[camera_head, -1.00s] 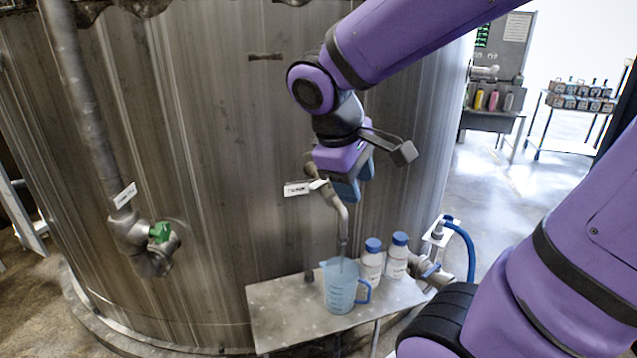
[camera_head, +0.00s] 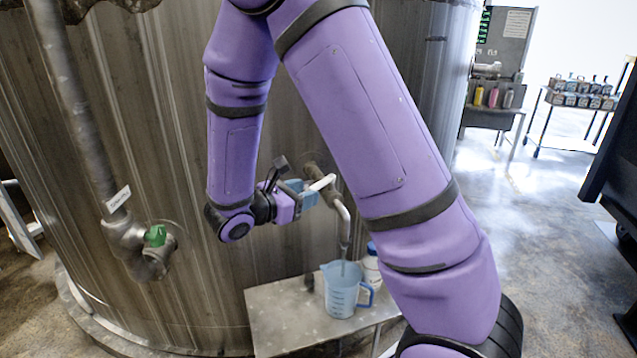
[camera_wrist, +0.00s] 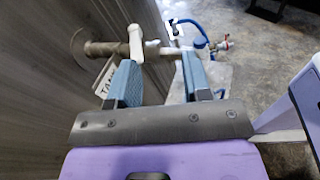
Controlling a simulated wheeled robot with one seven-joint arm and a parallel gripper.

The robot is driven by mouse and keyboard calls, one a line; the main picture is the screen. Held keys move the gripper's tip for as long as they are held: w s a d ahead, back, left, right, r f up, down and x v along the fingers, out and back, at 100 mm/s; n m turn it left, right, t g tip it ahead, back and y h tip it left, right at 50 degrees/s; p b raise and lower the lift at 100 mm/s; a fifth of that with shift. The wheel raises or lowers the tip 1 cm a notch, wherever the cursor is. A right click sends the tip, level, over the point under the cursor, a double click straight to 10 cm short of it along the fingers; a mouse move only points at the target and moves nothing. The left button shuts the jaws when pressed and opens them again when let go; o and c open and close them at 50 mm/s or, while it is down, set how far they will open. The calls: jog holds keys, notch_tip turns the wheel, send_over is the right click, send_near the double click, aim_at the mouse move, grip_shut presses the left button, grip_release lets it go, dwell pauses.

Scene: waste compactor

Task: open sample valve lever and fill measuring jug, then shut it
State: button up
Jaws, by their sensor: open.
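The sample valve has a white lever (camera_head: 321,183) on a grey pipe with a downturned spout (camera_head: 345,222), on the side of the steel tank. In the wrist view the lever (camera_wrist: 136,42) stands across the pipe, just beyond the left finger. The translucent blue measuring jug (camera_head: 341,302) stands upright on a small metal shelf (camera_head: 272,318), under the spout. A thin grey line shows between spout and jug; I cannot tell if liquid runs. The jug's level is unclear. My gripper (camera_wrist: 160,62) is open and empty, its blue fingers beside the lever in the head view (camera_head: 309,192).
A white bottle with a blue cap (camera_head: 371,264) stands beside the jug, partly behind my arm. A second valve with a green part (camera_head: 155,236) is on the left pipe. A tag (camera_wrist: 106,82) hangs by the sample valve.

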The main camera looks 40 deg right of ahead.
aim_at(330, 177)
jog(key=w+a+f+n+t, duration=0.1)
jog(key=w+f+n+t, duration=0.2)
jog(key=shift+h, duration=0.4)
jog(key=x, duration=1)
jog(key=shift+d, duration=0.2)
jog(key=shift+c, duration=0.4)
grip_shut()
